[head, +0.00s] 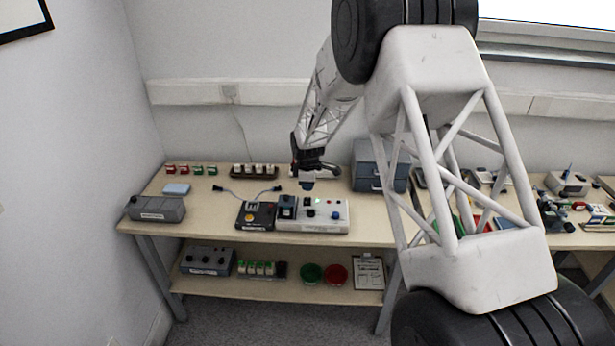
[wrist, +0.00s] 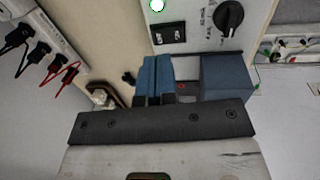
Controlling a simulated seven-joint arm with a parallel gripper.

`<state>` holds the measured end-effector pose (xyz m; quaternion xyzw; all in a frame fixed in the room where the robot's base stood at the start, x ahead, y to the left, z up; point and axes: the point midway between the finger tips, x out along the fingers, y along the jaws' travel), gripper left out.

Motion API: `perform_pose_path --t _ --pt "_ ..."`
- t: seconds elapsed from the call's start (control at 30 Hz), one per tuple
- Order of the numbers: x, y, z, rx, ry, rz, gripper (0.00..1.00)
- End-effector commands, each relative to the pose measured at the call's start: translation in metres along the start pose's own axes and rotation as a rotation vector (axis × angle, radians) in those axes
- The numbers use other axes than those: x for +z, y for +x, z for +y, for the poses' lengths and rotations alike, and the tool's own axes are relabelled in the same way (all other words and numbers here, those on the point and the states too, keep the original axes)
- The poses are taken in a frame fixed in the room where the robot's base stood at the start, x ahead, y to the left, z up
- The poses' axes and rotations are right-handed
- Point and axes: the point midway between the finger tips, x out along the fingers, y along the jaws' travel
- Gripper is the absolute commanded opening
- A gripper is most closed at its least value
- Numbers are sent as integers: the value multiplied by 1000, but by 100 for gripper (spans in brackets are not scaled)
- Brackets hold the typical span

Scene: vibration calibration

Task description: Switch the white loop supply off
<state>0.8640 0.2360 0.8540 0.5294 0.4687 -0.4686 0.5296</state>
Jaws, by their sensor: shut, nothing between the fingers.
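The white loop supply (head: 338,212) is a flat white box near the front edge of the bench. In the wrist view its white panel (wrist: 188,14) shows a green-rimmed bright lamp (wrist: 157,6), a black rocker switch (wrist: 167,33) with white marks and a black knob (wrist: 229,17). I cannot tell which way the rocker is set. My gripper (head: 308,185) is above the supply's back edge in the head view. Its blue fingertips (wrist: 157,76) are together and empty in the wrist view, appearing just below the rocker; contact cannot be judged.
A black device with a yellow button (head: 256,216) is left of the supply. A blue-grey cabinet (head: 379,165) stands behind to the right. A grey box (head: 156,209) is at the left end. A blue block (wrist: 228,76) is right of my fingers in the wrist view.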

Motion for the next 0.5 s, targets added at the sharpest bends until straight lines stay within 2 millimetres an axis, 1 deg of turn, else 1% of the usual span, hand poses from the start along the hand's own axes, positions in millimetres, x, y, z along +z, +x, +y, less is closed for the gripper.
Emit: perform_pose_path --t 0.03,0.2,0.3,0.5 --pt "0 9 -1 -3 0 -1 0" --pt "0 29 0 -2 0 -1 0" --pt "0 37 0 -1 0 0 0" --pt "0 45 0 0 0 0 0"
